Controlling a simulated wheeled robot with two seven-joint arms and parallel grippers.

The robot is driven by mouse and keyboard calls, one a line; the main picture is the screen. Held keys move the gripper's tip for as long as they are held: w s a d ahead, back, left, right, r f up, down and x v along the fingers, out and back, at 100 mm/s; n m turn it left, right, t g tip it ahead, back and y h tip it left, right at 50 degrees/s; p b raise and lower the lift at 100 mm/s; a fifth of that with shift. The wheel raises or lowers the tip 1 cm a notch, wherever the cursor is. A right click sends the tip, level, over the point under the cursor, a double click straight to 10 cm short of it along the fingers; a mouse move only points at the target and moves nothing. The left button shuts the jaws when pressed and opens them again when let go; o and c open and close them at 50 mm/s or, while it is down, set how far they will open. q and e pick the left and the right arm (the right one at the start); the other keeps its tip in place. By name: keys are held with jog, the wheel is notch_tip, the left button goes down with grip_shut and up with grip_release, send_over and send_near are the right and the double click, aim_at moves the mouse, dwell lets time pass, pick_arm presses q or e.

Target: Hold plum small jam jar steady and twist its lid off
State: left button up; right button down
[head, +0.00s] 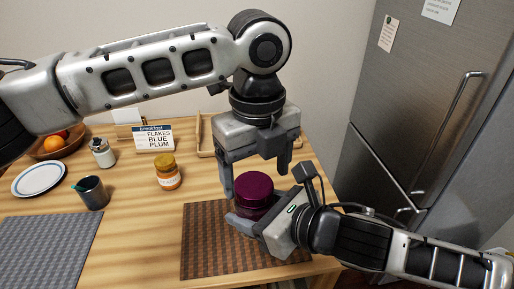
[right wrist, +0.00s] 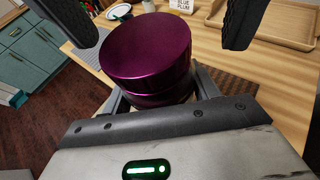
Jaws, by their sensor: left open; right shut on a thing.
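The plum small jam jar (head: 253,208) stands upright over the brown woven mat, with its wide plum lid (head: 254,186) on top. My right gripper (head: 250,220) is shut on the jar's body from the right, below the lid. The lid also shows large in the right wrist view (right wrist: 146,48), with the body partly hidden below it. My left gripper (head: 256,168) points down from above, open, with its fingers apart on either side of and above the lid. Its fingers also show at the top corners of the right wrist view.
The brown mat (head: 200,245) lies under the jar near the table's right edge. An orange-lidded jar (head: 167,172), a dark cup (head: 92,193), a plate (head: 40,179), a shaker (head: 102,153) and a sign (head: 153,138) stand to the left. A wooden tray (head: 206,135) lies behind. A fridge (head: 425,90) is at right.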

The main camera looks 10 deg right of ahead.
pick_arm(q)
jog(key=shift+f, duration=0.75)
jog(key=shift+r, duration=0.1)
jog(key=c, duration=1)
jog(key=n, duration=0.4)
jog(key=shift+d+n, duration=0.2)
jog(key=shift+n, duration=0.2)
jog(key=shift+c, duration=0.2)
jog(key=n, duration=0.5)
jog(key=shift+w, duration=0.2)
jog(key=n, duration=0.7)
jog(key=shift+w+a+n, duration=0.1)
jog(key=shift+n, duration=0.2)
jog(key=n, duration=0.5)
jog(key=shift+w+a+r, duration=0.1)
jog(key=shift+a, duration=0.05)
jog(key=shift+r, duration=0.2)
